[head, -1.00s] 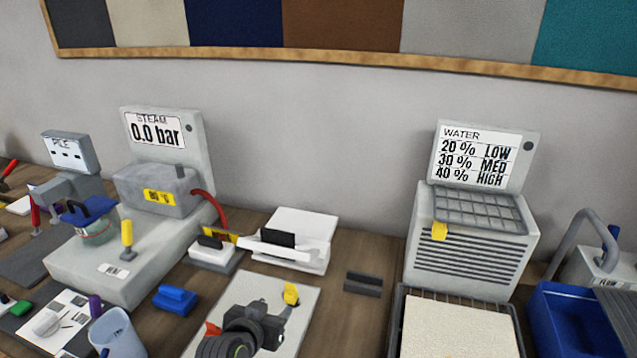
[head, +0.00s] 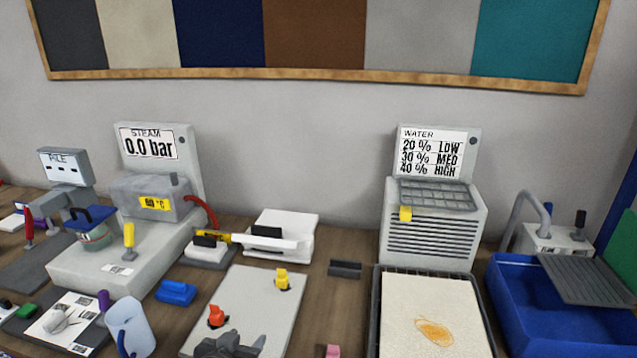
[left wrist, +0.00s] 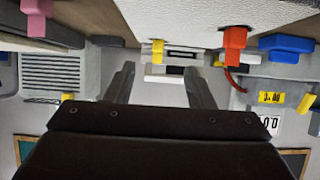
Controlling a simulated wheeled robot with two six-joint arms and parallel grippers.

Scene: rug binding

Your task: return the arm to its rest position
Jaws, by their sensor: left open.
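My left gripper (head: 228,347) shows at the bottom edge of the head view, in front of the pale board (head: 255,303). In the left wrist view its two fingers (left wrist: 160,88) stand apart with nothing between them. A red-orange clip (head: 216,318) and a yellow clip (head: 282,280) sit on the board, apart from the gripper. Most of the left arm is hidden below the head view. My right gripper is not in view.
The steam unit (head: 75,268) stands at the left and the water unit (head: 432,238) at the right. A tray (head: 374,310) holds a cream piece with an orange stain. A blue basin (head: 545,325) is far right. A clear cup (head: 130,325) stands front left.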

